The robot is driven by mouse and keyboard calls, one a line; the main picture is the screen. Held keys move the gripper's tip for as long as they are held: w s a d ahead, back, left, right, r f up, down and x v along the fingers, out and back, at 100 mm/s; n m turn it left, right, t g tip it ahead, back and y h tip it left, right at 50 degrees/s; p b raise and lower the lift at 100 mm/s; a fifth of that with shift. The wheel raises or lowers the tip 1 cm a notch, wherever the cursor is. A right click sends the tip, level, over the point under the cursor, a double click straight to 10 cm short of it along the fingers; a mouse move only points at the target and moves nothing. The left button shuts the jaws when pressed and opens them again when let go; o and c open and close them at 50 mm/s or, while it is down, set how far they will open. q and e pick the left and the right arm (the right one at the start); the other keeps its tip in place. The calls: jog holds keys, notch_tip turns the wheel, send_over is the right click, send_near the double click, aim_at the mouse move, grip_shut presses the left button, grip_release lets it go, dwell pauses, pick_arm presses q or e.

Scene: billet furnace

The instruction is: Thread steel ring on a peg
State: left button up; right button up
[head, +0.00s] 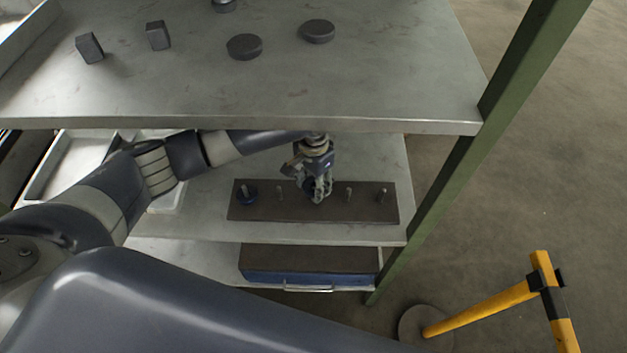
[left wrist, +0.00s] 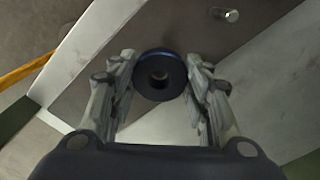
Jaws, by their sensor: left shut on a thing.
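My left gripper (head: 318,194) reaches in under the upper shelf and is low over the middle of a brown peg board. It is shut on a dark steel ring with a blue rim (left wrist: 160,57), which shows between the fingers in the left wrist view, hole facing the camera. I cannot tell whether a peg is inside the hole. The peg board (head: 235,213) has several short upright metal pegs, including one at the right end (head: 382,196). Another peg (left wrist: 226,15) shows bare in the left wrist view. My right gripper is out of view.
The upper shelf (head: 300,85) overhangs the arm and holds dark blocks (head: 158,36) and discs (head: 245,46). A green post (head: 450,180) stands right of the board. A white tray (head: 75,165) is at the left. A blue-sided box (head: 310,275) lies below.

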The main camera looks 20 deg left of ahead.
pick_arm(q)
jog(key=o, duration=1.4)
jog(key=shift+o, duration=0.2)
jog(key=shift+r, duration=0.1)
